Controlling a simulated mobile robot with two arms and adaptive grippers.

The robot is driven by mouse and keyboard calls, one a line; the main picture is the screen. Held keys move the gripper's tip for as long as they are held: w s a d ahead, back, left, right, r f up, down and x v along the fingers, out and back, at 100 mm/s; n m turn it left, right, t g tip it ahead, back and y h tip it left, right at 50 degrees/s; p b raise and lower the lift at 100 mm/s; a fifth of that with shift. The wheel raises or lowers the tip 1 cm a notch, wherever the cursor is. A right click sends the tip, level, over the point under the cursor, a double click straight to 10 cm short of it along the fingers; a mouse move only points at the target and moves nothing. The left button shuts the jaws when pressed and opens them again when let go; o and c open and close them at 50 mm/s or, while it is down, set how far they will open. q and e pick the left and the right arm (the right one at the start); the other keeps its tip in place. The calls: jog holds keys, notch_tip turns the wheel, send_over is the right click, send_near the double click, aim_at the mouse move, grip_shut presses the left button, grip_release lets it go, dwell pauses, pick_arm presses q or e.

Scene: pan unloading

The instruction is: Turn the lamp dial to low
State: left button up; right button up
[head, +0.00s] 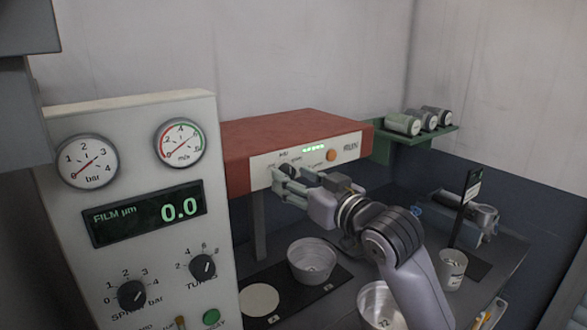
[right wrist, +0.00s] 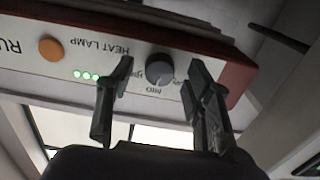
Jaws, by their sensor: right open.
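The heat lamp is a red box with a white front panel (head: 303,157). The dial's pointer is too small to read. My right gripper (head: 283,181) is at the panel's left part and hides the dial in the head view. In the right wrist view the open right gripper (right wrist: 160,76) has one finger on each side of the dial, with gaps showing. My left gripper is not in view.
An orange button (head: 331,155) is on the panel. A gauge cabinet (head: 150,250) stands close at the left. A metal pan (head: 312,262) and a white disc (head: 259,300) lie below the lamp. A green shelf (head: 415,141) with several cans is at the right.

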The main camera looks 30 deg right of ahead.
jog(key=shift+w+a, duration=0.1)
jog(key=shift+w, duration=0.35)
jog(key=shift+s, duration=0.1)
grip_shut()
dwell(0.3)
jog(key=n+p, duration=0.2)
jog(key=n, duration=0.4)
jog(key=shift+r, duration=0.1)
jog(key=n+p, duration=0.1)
jog(key=n, duration=0.4)
jog(key=shift+n, duration=0.4)
jog(key=shift+p, duration=0.3)
